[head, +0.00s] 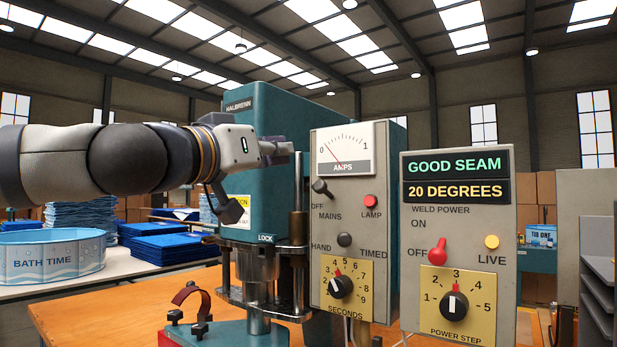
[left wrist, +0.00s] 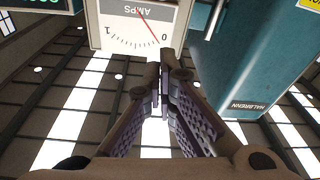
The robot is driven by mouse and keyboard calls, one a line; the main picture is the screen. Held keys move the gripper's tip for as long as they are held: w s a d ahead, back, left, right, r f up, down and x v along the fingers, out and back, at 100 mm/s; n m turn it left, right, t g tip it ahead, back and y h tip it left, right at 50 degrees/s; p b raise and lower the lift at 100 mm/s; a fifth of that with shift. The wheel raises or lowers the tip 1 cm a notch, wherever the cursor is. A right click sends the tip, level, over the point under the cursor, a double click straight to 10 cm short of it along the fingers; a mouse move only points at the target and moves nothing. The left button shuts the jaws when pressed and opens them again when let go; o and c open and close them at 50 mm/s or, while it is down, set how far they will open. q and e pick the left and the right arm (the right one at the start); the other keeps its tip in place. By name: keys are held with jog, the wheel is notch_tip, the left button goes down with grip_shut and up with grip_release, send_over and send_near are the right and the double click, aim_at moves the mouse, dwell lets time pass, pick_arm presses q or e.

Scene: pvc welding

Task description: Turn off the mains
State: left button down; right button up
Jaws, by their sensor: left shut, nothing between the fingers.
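The mains switch (head: 321,188) is a small black lever on the grey control box, above the MAINS label and beside OFF. Its knob leans up and left. The amps meter (head: 346,148) above it has its red needle near the 0 end; it shows upside down in the left wrist view (left wrist: 137,28). The red lamp (head: 371,201) sits right of the switch. My left gripper (head: 287,150) is shut and empty, just left of the meter and above the switch's height. Its fingertips (left wrist: 163,72) are together in the left wrist view, where the switch is not seen.
The teal welding machine (head: 262,110) stands behind my left gripper, with a metal column (head: 298,205) near it. A second panel (head: 457,220) reads GOOD SEAM and 20 DEGREES, with a red weld power lever (head: 437,251). An orange workbench (head: 110,305) lies below.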

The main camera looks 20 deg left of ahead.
pick_arm(q)
jog(key=shift+s+r, duration=0.3)
jog(key=shift+d, duration=0.1)
jog(key=r, duration=0.1)
send_over(325, 192)
jog(key=s+a, duration=0.2)
jog(key=shift+d+r, duration=0.15)
jog(key=f, duration=0.2)
jog(key=shift+s+d+f, duration=0.15)
jog(key=shift+s+f, duration=0.05)
jog(key=shift+f, duration=0.1)
jog(key=shift+s+f, duration=0.25)
jog(key=shift+f, duration=0.3)
